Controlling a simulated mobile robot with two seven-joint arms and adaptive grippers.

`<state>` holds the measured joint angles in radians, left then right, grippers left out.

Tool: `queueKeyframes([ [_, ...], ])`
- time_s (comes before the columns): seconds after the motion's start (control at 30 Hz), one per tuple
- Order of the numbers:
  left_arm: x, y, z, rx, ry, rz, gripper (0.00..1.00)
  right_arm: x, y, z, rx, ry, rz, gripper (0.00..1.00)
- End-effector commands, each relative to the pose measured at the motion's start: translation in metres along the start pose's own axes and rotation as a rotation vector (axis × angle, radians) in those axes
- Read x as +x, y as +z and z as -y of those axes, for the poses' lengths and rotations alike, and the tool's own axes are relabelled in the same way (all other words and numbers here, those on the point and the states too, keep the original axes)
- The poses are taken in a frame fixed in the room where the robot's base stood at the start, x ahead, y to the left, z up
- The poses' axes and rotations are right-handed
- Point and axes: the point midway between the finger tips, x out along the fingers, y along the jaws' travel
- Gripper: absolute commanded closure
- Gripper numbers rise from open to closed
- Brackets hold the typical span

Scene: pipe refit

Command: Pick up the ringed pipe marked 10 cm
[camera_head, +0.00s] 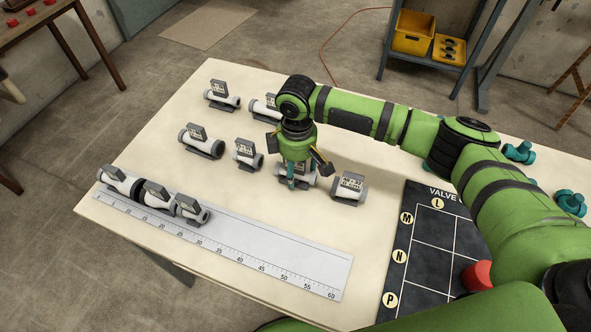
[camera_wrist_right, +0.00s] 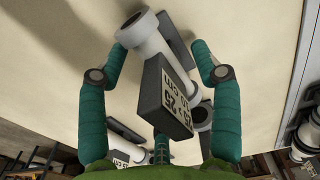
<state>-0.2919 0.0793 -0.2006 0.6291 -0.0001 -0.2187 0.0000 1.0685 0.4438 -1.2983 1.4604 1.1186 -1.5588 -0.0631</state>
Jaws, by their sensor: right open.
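My right gripper (camera_head: 298,178) is open and points down over a short white pipe (camera_head: 308,178) with a grey tag on the table. In the right wrist view, the open teal fingers of the right gripper (camera_wrist_right: 153,65) stand on either side of this white pipe (camera_wrist_right: 150,42). Its dark tag (camera_wrist_right: 171,95) carries "25 x 25" and a line ending in "cm"; the number before it is hard to read. The fingers appear apart from the pipe. In the head view the gripper hides much of the pipe. My left gripper is not in view.
Tagged pipes stand close by: one to the right (camera_head: 349,188), one to the left (camera_head: 247,154), others behind (camera_head: 222,97). Joined pipes (camera_head: 155,194) lie along a ruler board (camera_head: 280,258) in front. A dark valve board (camera_head: 432,262) and teal valves (camera_head: 570,203) are at right.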

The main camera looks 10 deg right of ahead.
Motion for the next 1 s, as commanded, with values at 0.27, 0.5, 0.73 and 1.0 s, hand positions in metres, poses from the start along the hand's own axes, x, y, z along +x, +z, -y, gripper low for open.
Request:
queueKeyframes([
  [0.27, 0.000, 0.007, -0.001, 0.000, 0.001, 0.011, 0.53, 0.000, 0.000, 0.000, 0.000, 0.000, 0.000, 0.99],
  [0.5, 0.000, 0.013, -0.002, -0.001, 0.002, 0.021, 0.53, -0.001, 0.000, 0.000, 0.000, 0.000, 0.000, 1.00],
  [0.73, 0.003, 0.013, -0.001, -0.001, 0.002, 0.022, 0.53, -0.019, -0.001, -0.001, -0.001, 0.002, -0.003, 1.00],
  [1.0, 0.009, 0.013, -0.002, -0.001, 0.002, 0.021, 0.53, -0.073, -0.001, 0.000, -0.001, 0.002, -0.003, 1.00],
])
